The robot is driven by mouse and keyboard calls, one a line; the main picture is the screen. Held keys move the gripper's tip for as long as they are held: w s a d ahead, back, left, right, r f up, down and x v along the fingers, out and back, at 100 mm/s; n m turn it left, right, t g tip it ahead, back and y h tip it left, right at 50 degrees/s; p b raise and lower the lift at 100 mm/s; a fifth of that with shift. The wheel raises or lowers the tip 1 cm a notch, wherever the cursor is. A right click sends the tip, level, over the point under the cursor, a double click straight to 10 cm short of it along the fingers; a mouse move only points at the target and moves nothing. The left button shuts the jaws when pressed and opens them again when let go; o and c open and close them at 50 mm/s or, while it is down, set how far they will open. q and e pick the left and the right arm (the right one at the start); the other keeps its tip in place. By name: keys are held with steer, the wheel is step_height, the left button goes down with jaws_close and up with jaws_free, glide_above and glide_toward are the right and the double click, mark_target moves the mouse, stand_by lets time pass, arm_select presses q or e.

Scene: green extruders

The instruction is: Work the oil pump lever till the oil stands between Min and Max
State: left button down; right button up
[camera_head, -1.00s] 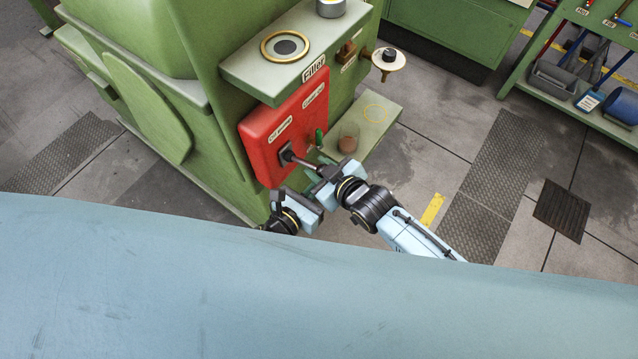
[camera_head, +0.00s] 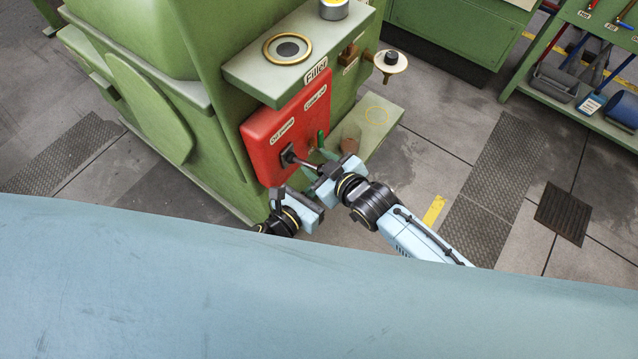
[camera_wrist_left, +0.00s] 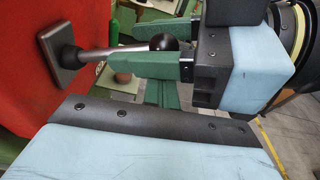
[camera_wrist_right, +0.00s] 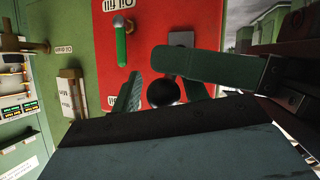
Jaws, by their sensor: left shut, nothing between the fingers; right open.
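The oil pump lever (camera_head: 306,164) is a metal rod on a dark square base on the red panel (camera_head: 262,150). Its black ball knob shows in the right wrist view (camera_wrist_right: 164,91) and the left wrist view (camera_wrist_left: 164,42). My right gripper (camera_head: 319,170) is open, with its green fingers on either side of the knob; contact cannot be told. My left gripper (camera_head: 302,202) is shut and empty, below and beside the lever. An upright gauge (camera_wrist_right: 72,92) with a Min label shows at the left of the right wrist view; its oil level is unreadable.
A green-handled valve (camera_head: 320,138) sits on the red panel near the lever. A brown container (camera_head: 349,146) stands on a low green shelf (camera_head: 380,113) to the right. A green ledge (camera_head: 262,75) overhangs the panel.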

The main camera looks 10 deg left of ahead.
steer(key=shift+s+d+f, duration=0.4)
steer(key=shift+s+f, duration=0.15)
steer(key=shift+f, duration=0.15)
steer(key=shift+s+d+r, duration=0.1)
steer(key=shift+s+d, duration=0.15)
steer(key=r+v, duration=0.1)
steer(key=v, duration=0.5)
steer(key=s+d+f+m+g+h, duration=0.1)
steer(key=s+d+f+m+h, duration=0.2)
steer(key=d+f, duration=0.6)
steer(key=s+d+f+m+g+h, duration=0.1)
steer(key=s+d+f+m+h, duration=0.15)
steer(key=d+f, duration=0.7)
steer(key=s+d+f+m+g+h, duration=0.1)
steer(key=s+d+f+g, duration=0.1)
steer(key=s+f, duration=0.3)
steer(key=s+d+f+m+g+h, duration=0.1)
steer(key=s+f, duration=0.4)
steer(key=s, duration=0.9)
steer(key=s+d+f+m+g+h, duration=0.2)
steer(key=s+d+f, duration=0.3)
steer(key=s, duration=0.4)
steer(key=shift+s+g, duration=0.4)
steer(key=shift+d+f, duration=0.15)
